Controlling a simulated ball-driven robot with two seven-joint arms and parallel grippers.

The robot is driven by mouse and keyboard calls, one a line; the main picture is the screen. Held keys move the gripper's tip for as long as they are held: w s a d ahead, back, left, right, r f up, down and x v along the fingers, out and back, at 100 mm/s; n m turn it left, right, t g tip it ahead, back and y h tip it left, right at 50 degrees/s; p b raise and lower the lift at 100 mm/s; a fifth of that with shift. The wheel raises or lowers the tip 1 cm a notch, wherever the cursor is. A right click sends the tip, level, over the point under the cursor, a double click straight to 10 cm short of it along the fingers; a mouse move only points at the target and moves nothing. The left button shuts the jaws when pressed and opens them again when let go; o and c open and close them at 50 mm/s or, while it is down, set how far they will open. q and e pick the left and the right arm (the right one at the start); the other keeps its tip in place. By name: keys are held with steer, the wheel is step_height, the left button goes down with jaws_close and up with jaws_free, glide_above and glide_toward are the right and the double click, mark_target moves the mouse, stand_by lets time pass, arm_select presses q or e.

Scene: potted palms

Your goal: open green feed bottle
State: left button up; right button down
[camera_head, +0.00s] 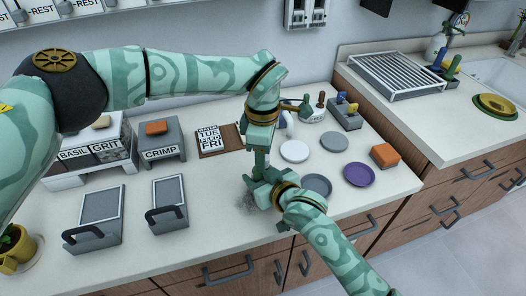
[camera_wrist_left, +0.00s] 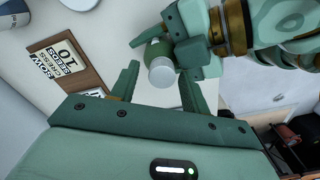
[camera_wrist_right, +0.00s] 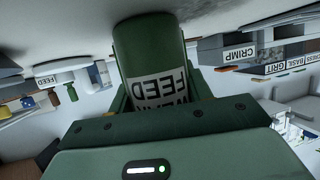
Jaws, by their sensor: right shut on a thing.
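The green feed bottle (camera_wrist_right: 150,50) has a white label reading FEED and fills the middle of the right wrist view. My right gripper (camera_head: 258,183) is shut around it. In the left wrist view the bottle's pale round cap (camera_wrist_left: 161,73) faces the camera, its green body partly hidden by my right gripper. My left gripper (camera_head: 258,152) is above my right gripper in the head view. Its fingers (camera_wrist_left: 160,88) are apart, one on each side of the cap, with visible gaps. In the head view the grippers mostly hide the bottle.
Round plates, including a purple plate (camera_head: 359,174), lie right of my grippers on the white counter (camera_head: 230,240). An orange sponge-like block (camera_head: 385,153) sits near the right end. A CRIMP stand (camera_head: 161,152) and grey handled boxes (camera_head: 170,203) stand left.

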arm_select(q)
steer(key=shift+s, duration=0.1)
step_height(320, 180, up, 4)
steer(key=shift+r, duration=0.2)
steer(key=shift+c, duration=0.4)
step_height(320, 180, up, 3)
steer(key=m, duration=0.3)
steer(key=shift+r, duration=0.1)
step_height(320, 180, down, 8)
steer(key=shift+r, duration=0.15)
jaws_close()
steer(key=shift+n, duration=1.5)
steer(key=shift+o, duration=0.4)
jaws_free()
